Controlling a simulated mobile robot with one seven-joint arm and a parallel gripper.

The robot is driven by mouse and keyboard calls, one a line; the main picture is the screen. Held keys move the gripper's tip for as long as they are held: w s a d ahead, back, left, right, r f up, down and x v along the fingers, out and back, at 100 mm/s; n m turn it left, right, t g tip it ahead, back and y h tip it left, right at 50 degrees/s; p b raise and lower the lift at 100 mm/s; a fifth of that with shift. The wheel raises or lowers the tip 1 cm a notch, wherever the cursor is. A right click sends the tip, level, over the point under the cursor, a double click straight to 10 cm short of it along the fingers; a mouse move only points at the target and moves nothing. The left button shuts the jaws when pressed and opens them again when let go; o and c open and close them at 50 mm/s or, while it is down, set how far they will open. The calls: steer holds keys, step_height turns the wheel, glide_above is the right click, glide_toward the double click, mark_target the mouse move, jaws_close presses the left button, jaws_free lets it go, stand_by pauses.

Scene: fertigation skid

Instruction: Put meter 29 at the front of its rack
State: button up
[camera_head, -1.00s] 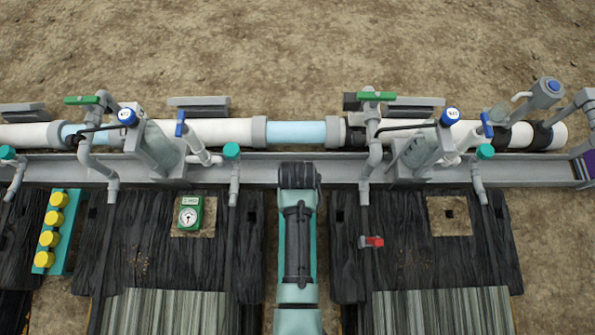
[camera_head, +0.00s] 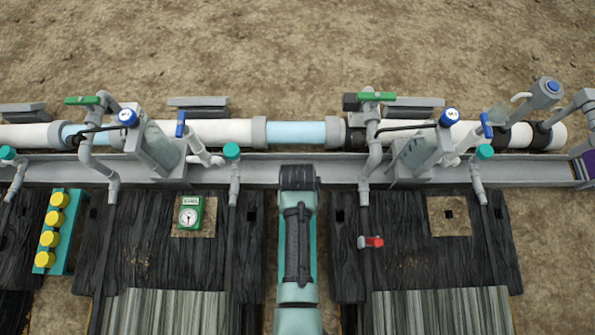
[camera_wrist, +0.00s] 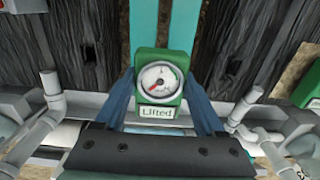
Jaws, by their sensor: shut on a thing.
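My gripper (camera_wrist: 160,82) is shut on a green meter (camera_wrist: 144,114) in the wrist view. The meter has a round white dial with a red needle and a label that seems to read "Lifted". No number 29 is readable on it. A teal rack strip (camera_wrist: 158,22) runs behind the meter, and I cannot tell whether they touch. In the head view the teal rack (camera_head: 313,245) is mostly covered by my arm, which also hides my gripper and the held meter. A second green meter (camera_head: 185,225) sits on a brown square plate (camera_head: 208,226) to the left.
A teal rack (camera_head: 71,232) with several yellow caps lies at the left. A red-handled valve (camera_head: 375,241) and an empty plate (camera_head: 440,226) are to the right. A grey rail (camera_head: 335,172) with pipes and green-handled valves crosses behind.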

steer(key=shift+f, duration=0.2)
stand_by(0.3)
steer(key=shift+f+b, duration=1.35)
steer(key=shift+f, duration=0.55)
steer(key=o, duration=1.4)
step_height(320, 180, up, 8)
steer(key=p, duration=0.9)
